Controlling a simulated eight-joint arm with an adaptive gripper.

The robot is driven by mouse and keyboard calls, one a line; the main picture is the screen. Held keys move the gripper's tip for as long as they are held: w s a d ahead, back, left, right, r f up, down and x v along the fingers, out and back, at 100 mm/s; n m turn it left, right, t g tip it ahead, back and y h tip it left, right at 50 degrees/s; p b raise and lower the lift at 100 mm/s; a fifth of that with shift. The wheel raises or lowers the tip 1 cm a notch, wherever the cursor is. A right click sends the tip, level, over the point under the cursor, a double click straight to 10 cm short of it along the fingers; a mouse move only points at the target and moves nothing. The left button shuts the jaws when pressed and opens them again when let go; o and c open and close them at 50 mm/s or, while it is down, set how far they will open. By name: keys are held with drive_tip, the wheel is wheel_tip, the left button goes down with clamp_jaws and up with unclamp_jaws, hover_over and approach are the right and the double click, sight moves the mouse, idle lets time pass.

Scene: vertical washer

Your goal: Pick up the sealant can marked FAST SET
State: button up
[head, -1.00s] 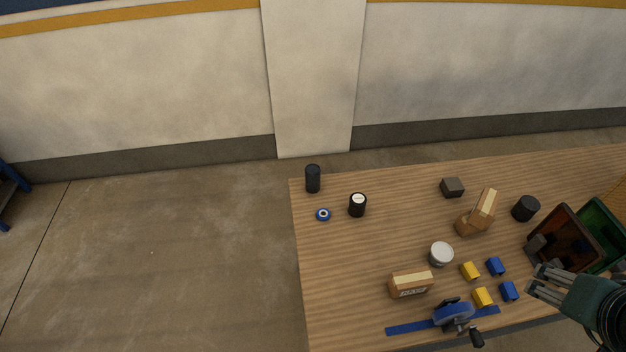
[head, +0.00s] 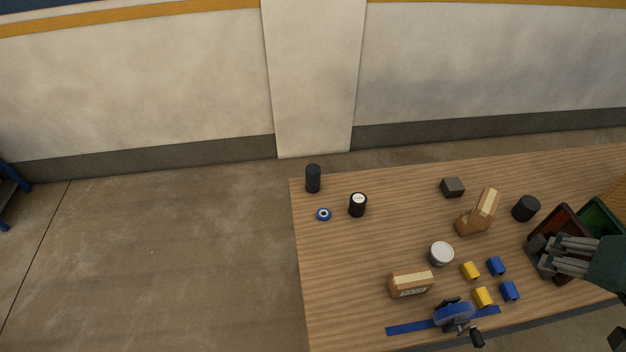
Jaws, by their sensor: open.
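Several cans stand on the wooden table, and I cannot read FAST SET on any of them. A black can with a white top label (head: 358,205) is near the far left corner. A plain dark can (head: 313,179) stands to its left. A grey can with a pale lid (head: 441,254) is mid-table. Another dark can (head: 526,208) stands towards the right. My gripper (head: 548,256) is open at the right, seen over the red-brown bin, with no can between its fingers.
A red-brown bin (head: 566,212) and a green bin (head: 600,215) are at the right. Cardboard boxes (head: 411,284), yellow and blue blocks (head: 483,297), a dark block (head: 452,187), a blue ring (head: 323,214) and a blue clamp-like tool (head: 453,315) lie about. The table's left-middle is clear.

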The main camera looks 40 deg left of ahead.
drive_tip(key=w+a+r+n+g+y+b, duration=0.1)
drive_tip(key=w+a+r+n, duration=0.2)
drive_tip(key=w+a, duration=0.55)
drive_tip(key=w+a+r+n+g, duration=0.1)
drive_tip(key=w+a+r+n, duration=0.3)
drive_tip(key=a, duration=0.8)
drive_tip(key=w+a+r+n+g+y+b, duration=0.1)
drive_tip(key=w+a+r+g, duration=0.1)
drive_tip(key=w+a, duration=0.7)
drive_tip(key=n+g+b, duration=0.1)
drive_tip(key=n+g, duration=0.2)
drive_tip(key=n, duration=0.4)
hover_over(313, 169)
wheel_tip(313, 169, down, 10)
drive_tip(key=f, duration=0.1)
wheel_tip(313, 169, down, 35)
drive_tip(key=shift+r, duration=0.1)
drive_tip(key=shift+w+a+f, duration=0.1)
drive_tip(key=shift+a+f, duration=0.05)
drive_tip(key=shift+f, duration=1.15)
drive_tip(key=shift+f, duration=0.15)
